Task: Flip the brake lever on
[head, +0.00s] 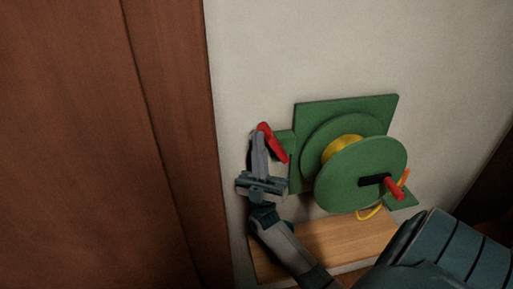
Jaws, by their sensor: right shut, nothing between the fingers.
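The red brake lever (276,149) is at the left side of a green winch (348,112) against the pale wall. It slants from upper left to lower right. My right gripper (258,137) is shut and empty, its fingers pointing up just left of the lever and overlapping it in the picture. I cannot tell whether they touch it. My left gripper is not in view.
The winch has a yellow drum (340,148), a round green disc (345,178) and a black crank with a red handle (394,188). A yellow cord (369,212) hangs below. A wooden ledge (345,237) lies underneath. A brown wooden panel (100,140) fills the left.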

